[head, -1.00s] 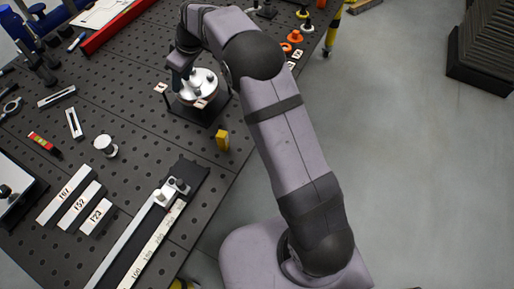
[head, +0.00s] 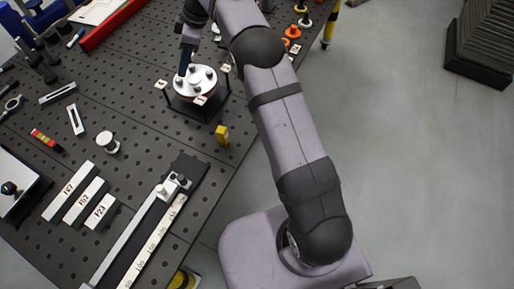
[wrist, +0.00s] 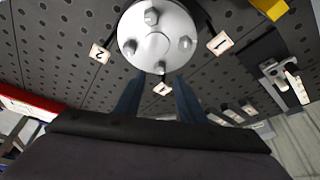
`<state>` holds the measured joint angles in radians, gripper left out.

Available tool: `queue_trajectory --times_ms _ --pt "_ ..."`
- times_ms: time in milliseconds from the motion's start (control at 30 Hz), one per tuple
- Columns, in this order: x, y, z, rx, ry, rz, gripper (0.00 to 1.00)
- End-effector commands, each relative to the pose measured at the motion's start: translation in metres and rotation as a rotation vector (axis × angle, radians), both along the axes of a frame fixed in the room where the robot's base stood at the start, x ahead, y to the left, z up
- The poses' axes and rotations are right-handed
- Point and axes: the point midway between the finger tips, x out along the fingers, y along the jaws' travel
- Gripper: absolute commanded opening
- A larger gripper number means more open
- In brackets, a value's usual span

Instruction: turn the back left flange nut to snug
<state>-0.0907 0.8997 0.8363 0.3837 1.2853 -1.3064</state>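The round silver flange (head: 196,82) sits on a black stand at the table's right side. Several nuts stand on its face. It also shows at the top of the wrist view (wrist: 155,45). My gripper (head: 183,70) points down at the flange's back left side in the head view and partly hides it. In the wrist view its two dark blue fingers (wrist: 160,80) are apart, with one nut (wrist: 160,68) near the gap between their tips. I cannot tell whether the tips are around this nut or short of it.
Small numbered tags (head: 161,85) surround the flange. A yellow block (head: 222,134) stands in front of it. Labelled bars (head: 82,192) and a long rail with a scale (head: 145,235) lie nearer. A red-edged tray (head: 100,35) is at the back left.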

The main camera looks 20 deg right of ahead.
Motion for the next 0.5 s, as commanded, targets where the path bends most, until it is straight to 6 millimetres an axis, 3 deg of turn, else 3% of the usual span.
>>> queue_trajectory --times_ms 133,500 --pt "-0.003 -0.008 0.015 -0.003 0.004 -0.012 0.36" --pt "-0.033 -0.031 0.003 -0.044 0.084 -0.216 0.36"
